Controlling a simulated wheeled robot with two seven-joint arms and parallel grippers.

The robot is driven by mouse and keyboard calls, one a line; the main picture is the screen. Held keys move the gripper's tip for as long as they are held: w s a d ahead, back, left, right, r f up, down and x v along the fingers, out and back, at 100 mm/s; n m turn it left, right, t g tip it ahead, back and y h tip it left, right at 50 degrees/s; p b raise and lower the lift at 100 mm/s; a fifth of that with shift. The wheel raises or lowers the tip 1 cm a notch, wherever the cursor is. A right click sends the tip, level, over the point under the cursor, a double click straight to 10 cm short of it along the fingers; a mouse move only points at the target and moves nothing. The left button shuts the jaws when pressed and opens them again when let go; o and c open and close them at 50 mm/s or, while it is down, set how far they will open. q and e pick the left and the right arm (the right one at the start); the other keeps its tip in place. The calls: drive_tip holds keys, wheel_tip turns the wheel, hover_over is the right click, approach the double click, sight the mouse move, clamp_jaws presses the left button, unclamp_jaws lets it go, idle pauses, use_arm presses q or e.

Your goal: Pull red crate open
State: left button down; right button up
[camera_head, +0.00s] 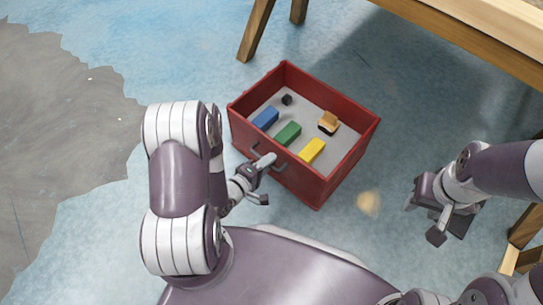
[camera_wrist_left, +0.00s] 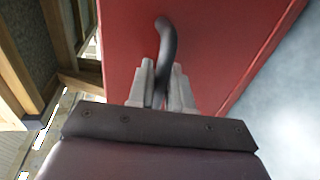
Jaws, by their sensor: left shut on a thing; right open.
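The red crate (camera_head: 318,188) stands on the blue floor in the middle of the head view, open at the top. Its red front wall fills much of the left wrist view (camera_wrist_left: 225,60). A dark curved handle (camera_wrist_left: 167,45) is fixed to that wall. My left gripper (camera_wrist_left: 162,85) is shut on the handle, with one finger on each side of it. In the head view my left gripper (camera_head: 268,165) is at the crate's near left wall. My right gripper (camera_head: 424,215) is open and empty, to the right of the crate and apart from it.
Inside the crate lie a blue block (camera_head: 265,118), a green block (camera_head: 288,133), a yellow block (camera_head: 312,151), a tan and black piece (camera_head: 328,122) and a small dark piece (camera_head: 287,99). A wooden table (camera_head: 480,35) stands behind. Floor left of the crate is clear.

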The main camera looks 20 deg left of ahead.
use_arm(q)
drive_tip(key=shift+v, duration=0.95)
use_arm(e)
drive_tip(key=shift+s+a+r, duration=0.15)
drive_tip(key=shift+s, duration=0.3)
use_arm(q)
drive_tip(key=shift+f, duration=0.2)
drive_tip(key=c, duration=1.2)
unclamp_jaws()
drive_tip(key=shift+s, duration=0.1)
use_arm(e)
drive_tip(key=shift+s, duration=0.1)
